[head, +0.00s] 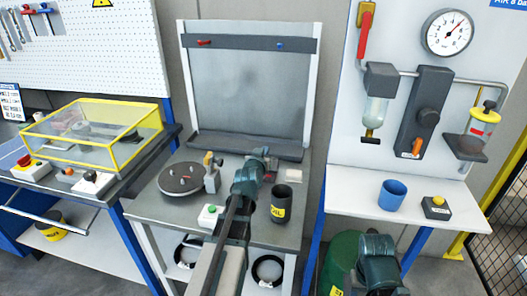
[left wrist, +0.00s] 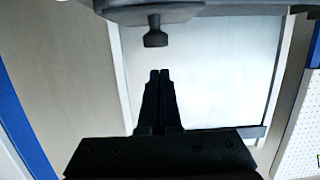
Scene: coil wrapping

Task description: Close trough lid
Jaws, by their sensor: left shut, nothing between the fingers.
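I cannot tell for certain which thing is the trough lid. A yellow-edged clear cover (head: 128,142) stands over the left bench. A dark ledge (head: 232,146) runs along the foot of the grey back panel (head: 245,95) on the middle bench. My left gripper (head: 262,153) is in front of that panel, above the bench, partly hidden by its own arm. In the left wrist view its black fingers (left wrist: 160,74) are together and empty, with a dark knob (left wrist: 155,36) beyond the tips and apart from them. My right gripper is not visible.
A round turntable (head: 181,179) stands left of my left arm. A black cup (head: 280,205) with a yellow label stands right of it. A blue cup (head: 392,195) is on the right shelf.

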